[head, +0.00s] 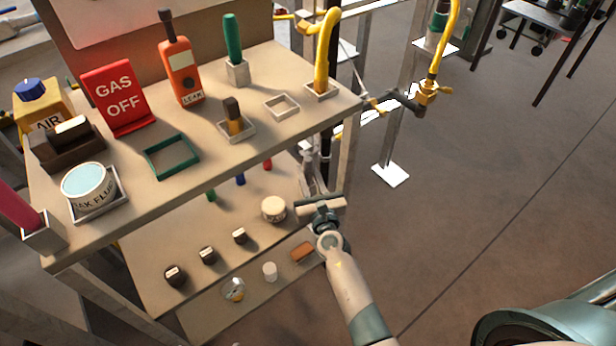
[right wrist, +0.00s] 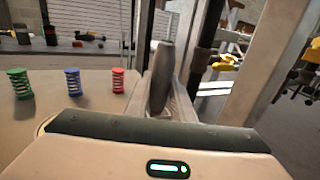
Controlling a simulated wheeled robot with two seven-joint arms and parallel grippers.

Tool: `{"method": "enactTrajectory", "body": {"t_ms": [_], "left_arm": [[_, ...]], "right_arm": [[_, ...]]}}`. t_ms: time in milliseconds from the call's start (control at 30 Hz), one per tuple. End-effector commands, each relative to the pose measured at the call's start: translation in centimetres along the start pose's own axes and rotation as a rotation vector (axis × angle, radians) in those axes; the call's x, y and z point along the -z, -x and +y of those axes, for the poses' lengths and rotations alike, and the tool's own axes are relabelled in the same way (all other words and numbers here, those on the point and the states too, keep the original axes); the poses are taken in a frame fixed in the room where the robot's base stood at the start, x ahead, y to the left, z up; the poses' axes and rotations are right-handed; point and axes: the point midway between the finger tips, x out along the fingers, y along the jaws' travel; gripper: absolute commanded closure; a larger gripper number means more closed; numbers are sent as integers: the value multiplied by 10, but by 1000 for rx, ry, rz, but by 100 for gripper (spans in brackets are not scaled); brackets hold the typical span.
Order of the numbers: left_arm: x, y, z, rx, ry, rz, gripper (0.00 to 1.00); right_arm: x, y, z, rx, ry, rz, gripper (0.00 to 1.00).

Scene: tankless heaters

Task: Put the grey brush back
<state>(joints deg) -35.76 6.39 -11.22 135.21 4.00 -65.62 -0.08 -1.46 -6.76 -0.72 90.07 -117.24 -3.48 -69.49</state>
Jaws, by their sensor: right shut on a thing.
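The grey brush shows in the right wrist view as an upright, slightly tilted dark grey handle (right wrist: 160,78), its lower end hidden by my gripper. In the head view a small grey part of it (head: 308,174) shows just beyond my right gripper (head: 320,204). That gripper is shut on the brush, beside the lower shelf's right end and below the upper shelf. On the upper shelf, a pale square holder (head: 282,106) stands empty between a brown-and-yellow brush (head: 233,114) and a yellow-handled item (head: 324,60). My left gripper is not in view.
The upper shelf (head: 215,152) also holds an empty green frame (head: 171,157), an orange leak detector (head: 180,72), a red GAS OFF sign (head: 115,97) and a flux tin (head: 88,182). The lower shelf holds a round tin (head: 274,209) and coloured springs. Metal posts (head: 344,175) stand close to my gripper.

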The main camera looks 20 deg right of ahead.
Motion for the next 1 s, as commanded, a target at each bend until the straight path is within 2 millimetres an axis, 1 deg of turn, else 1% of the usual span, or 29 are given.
{"method": "enactTrajectory", "body": {"t_ms": [267,400,433,500,767,933,1000], "left_arm": [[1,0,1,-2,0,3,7],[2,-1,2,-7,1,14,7],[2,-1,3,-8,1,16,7],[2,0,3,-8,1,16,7],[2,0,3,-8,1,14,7],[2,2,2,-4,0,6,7],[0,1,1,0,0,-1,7]], "right_arm": [[-1,0,0,0,0,-1,100],[3,0,0,0,0,-1,100],[2,0,0,0,0,0,73],[2,0,0,0,0,0,59],[2,0,0,0,0,0,59],[-2,0,0,0,-1,0,59],[0,5,0,0,0,1,59]]}}
